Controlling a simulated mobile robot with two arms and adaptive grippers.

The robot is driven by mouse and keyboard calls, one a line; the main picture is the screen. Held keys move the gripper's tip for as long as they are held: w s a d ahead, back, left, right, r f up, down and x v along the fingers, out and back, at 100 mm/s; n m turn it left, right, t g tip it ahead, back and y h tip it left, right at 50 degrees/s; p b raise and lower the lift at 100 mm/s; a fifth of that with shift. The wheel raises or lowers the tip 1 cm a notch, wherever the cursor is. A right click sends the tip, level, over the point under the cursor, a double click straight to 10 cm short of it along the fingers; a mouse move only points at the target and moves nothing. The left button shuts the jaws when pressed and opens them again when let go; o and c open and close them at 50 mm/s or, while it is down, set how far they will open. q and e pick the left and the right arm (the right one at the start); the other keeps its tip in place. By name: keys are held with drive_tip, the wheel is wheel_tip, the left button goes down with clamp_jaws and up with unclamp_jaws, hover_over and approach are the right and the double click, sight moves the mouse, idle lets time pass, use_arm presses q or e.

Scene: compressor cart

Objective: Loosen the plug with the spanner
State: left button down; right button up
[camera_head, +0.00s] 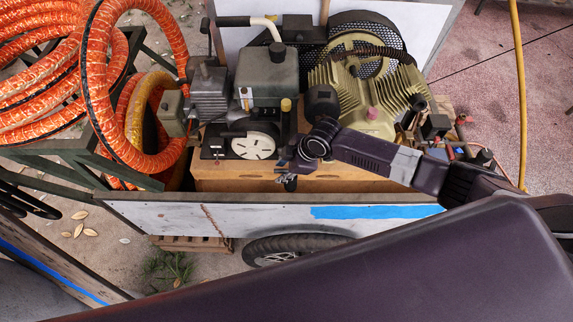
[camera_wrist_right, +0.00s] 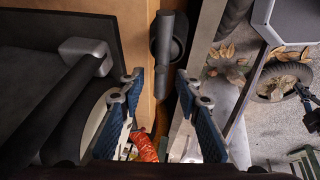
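My right gripper (camera_head: 288,172) is at the front edge of the wooden base, just right of the round white disc. In the right wrist view the right gripper (camera_wrist_right: 162,118) has its two blue-padded fingers wide apart with nothing clamped between them. A dark cylindrical piece (camera_wrist_right: 168,45) lies ahead of the fingers, close to the wooden board; I cannot tell whether it is the spanner. On the compressor (camera_head: 365,85) a small reddish knob (camera_head: 373,113) shows; I cannot tell whether it is the plug. No spanner is clearly recognisable. My left gripper is not in view.
The compressor and a motor (camera_head: 210,92) stand on a wooden base (camera_head: 225,172) inside the cart, behind its white side panel (camera_head: 265,216) with blue tape. Coiled orange hose (camera_head: 100,90) fills the left. A yellow hose (camera_head: 520,90) hangs at right. Ground is clear at far right.

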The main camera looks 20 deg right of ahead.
drive_tip(key=shift+w+a+f, duration=0.1)
drive_tip(key=shift+a+f, duration=0.1)
drive_tip(key=shift+f, duration=0.2)
clamp_jaws()
drive_tip(key=shift+r, duration=0.15)
drive_tip(key=shift+r+p, duration=2.45)
drive_tip(key=shift+r, duration=1.7)
drive_tip(key=shift+r, duration=2)
